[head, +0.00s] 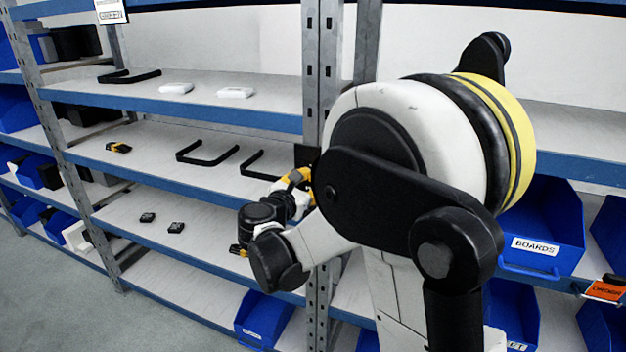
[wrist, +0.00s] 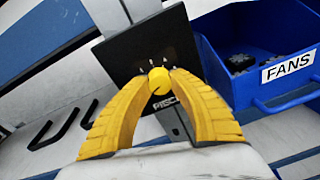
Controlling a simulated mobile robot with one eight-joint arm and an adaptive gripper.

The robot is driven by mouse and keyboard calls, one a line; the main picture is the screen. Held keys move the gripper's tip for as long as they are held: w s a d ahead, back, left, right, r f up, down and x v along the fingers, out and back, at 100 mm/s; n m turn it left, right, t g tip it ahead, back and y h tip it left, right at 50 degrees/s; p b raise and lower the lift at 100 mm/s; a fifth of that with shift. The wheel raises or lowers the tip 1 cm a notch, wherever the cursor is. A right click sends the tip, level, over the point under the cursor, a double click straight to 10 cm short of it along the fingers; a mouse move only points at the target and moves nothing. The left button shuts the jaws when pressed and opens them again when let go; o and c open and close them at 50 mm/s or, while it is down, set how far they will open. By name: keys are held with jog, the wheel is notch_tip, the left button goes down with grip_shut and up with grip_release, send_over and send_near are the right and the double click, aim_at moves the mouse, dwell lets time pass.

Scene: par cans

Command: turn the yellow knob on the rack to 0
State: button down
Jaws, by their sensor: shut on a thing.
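The yellow knob (wrist: 159,80) sits on a dark square panel (wrist: 126,54) fixed to the rack post, in the wrist view. It has a dark pointer line, and small pale marks stand around it; their numbers are too small to read. My gripper (wrist: 160,84) has its two yellow fingers closed on the knob from both sides. In the head view my arm hides the knob and most of the gripper; a dark panel edge (head: 306,155) shows beside the post.
A blue bin labelled FANS (wrist: 262,60) stands right of the panel. Black handles (head: 207,153) lie on the shelf to the left. A blue BOARDS bin (head: 545,230) is right of my arm. The grey rack post (head: 318,75) is close to my arm.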

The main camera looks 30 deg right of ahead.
jog(key=shift+n, duration=0.8)
jog(key=shift+r, duration=0.1)
jog(key=c, duration=1.1)
grip_release()
jog(key=shift+a, duration=0.1)
jog(key=v, duration=1.2)
jog(key=shift+w, duration=0.1)
